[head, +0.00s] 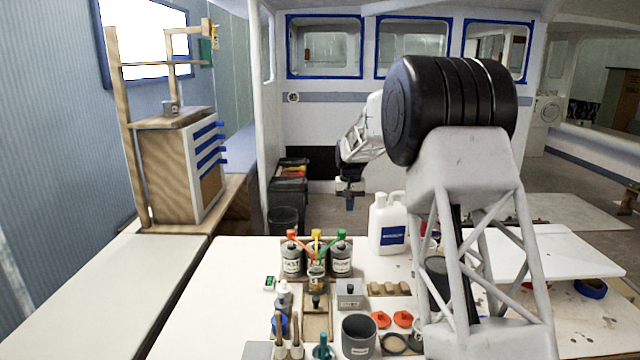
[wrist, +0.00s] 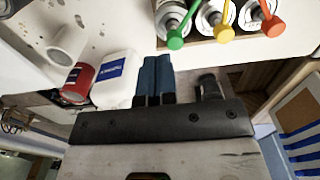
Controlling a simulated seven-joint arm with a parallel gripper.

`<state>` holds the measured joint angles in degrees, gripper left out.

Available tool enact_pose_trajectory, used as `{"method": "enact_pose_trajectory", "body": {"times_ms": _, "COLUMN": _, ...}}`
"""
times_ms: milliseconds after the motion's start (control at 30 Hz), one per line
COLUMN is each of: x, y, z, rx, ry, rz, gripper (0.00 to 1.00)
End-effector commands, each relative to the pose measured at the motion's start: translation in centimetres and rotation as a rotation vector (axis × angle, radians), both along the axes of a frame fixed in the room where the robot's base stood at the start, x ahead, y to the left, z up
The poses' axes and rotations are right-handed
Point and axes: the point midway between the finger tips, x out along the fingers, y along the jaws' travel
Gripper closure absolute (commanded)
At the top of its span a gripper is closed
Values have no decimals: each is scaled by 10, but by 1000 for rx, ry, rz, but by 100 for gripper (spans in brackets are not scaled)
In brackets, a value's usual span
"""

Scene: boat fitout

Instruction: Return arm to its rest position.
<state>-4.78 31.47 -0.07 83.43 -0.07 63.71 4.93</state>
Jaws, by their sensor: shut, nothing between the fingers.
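My gripper (head: 350,203) hangs beyond the far edge of the white worktop in the head view, above the floor and pointing down. It is small there and partly framed by my arm. In the wrist view its two blue fingers (wrist: 156,78) lie side by side, pressed together and empty. My arm's large black joint and pale lattice link fill the right middle of the head view and hide part of the worktop (head: 235,275).
A white jug (head: 388,222) and several pump-topped cans (head: 291,260) stand near the far edge. A grey cup (head: 358,337), red lids (head: 381,319) and small tools crowd the front. A black bin (head: 284,221) stands beyond. The worktop's left is clear. A red can (wrist: 78,80) shows in the wrist view.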

Motion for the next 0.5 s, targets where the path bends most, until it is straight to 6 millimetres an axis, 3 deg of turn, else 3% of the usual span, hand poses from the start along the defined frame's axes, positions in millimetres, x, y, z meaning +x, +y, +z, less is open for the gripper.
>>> {"method": "enact_pose_trajectory", "body": {"times_ms": 500, "x": -106, "y": -23, "z": 71, "rx": 1, "ry": -37, "rz": -4, "gripper": 100}}
